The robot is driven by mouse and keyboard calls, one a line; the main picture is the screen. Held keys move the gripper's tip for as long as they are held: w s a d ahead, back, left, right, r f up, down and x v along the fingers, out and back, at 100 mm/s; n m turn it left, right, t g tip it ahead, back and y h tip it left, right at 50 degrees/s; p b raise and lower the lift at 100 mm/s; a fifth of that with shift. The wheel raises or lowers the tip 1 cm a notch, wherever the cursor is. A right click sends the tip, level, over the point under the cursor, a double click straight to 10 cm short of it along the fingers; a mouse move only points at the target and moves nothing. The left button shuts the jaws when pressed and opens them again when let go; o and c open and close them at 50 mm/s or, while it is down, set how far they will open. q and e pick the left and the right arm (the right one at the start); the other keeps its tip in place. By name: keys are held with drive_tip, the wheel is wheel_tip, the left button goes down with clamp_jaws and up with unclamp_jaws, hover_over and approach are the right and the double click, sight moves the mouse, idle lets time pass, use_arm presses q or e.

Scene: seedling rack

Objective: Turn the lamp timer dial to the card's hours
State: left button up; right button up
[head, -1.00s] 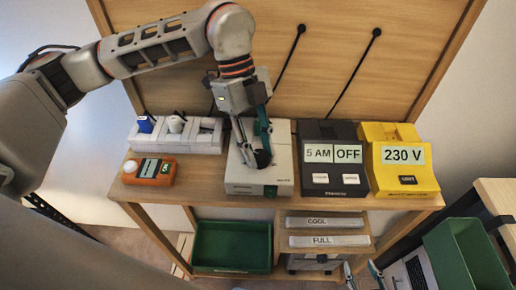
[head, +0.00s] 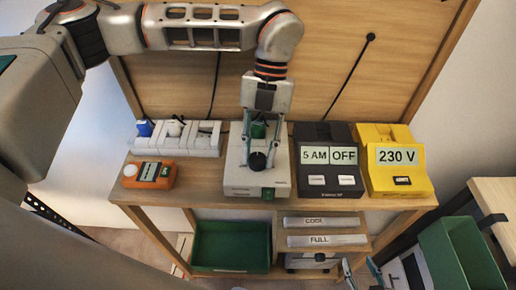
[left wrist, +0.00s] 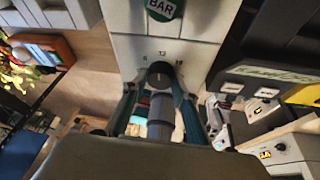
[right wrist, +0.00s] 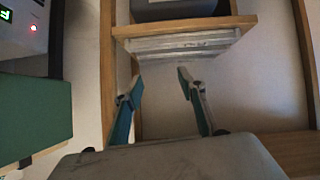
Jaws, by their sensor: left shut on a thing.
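The white box (head: 238,181) stands on the bench top and carries a round black dial (head: 257,161) on its front part. My left gripper (head: 261,152) reaches down from above and is shut on the dial. A grey cylinder shows between its fingers in the left wrist view. My right gripper (right wrist: 160,76) is open and empty, low at the right, below the bench top. I cannot make out a card with hours.
Right of the white box stand a black unit (head: 325,191) reading "5 AM" and "OFF" and a yellow unit (head: 400,184) reading "230 V". Left are an orange device (head: 149,174) and a white socket strip (head: 205,144). A green bin (head: 232,248) sits below.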

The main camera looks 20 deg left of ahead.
use_arm(q)
drive_tip(key=m+y, duration=0.1)
drive_tip(key=m, duration=0.2)
drive_tip(key=m+y+p, duration=0.1)
drive_tip(key=m, duration=0.1)
drive_tip(key=shift+d+r+m+t, duration=0.1)
drive_tip(key=shift+d+m+t, duration=0.05)
drive_tip(key=shift+m+t, duration=0.2)
drive_tip(key=shift+s+m+t+y+p, duration=0.15)
drive_tip(key=shift+m+t+y, duration=0.2)
drive_tip(key=shift+m, duration=0.8)
drive_tip(key=shift+m+t+y+p, duration=0.2)
drive_tip(key=shift+m+y, duration=0.25)
drive_tip(key=shift+m, duration=0.65)
drive_tip(key=o, duration=1.1)
drive_tip(key=shift+d, duration=0.1)
drive_tip(key=v, duration=1.1)
drive_tip(key=shift+d+r, duration=0.15)
drive_tip(key=shift+r, duration=0.25)
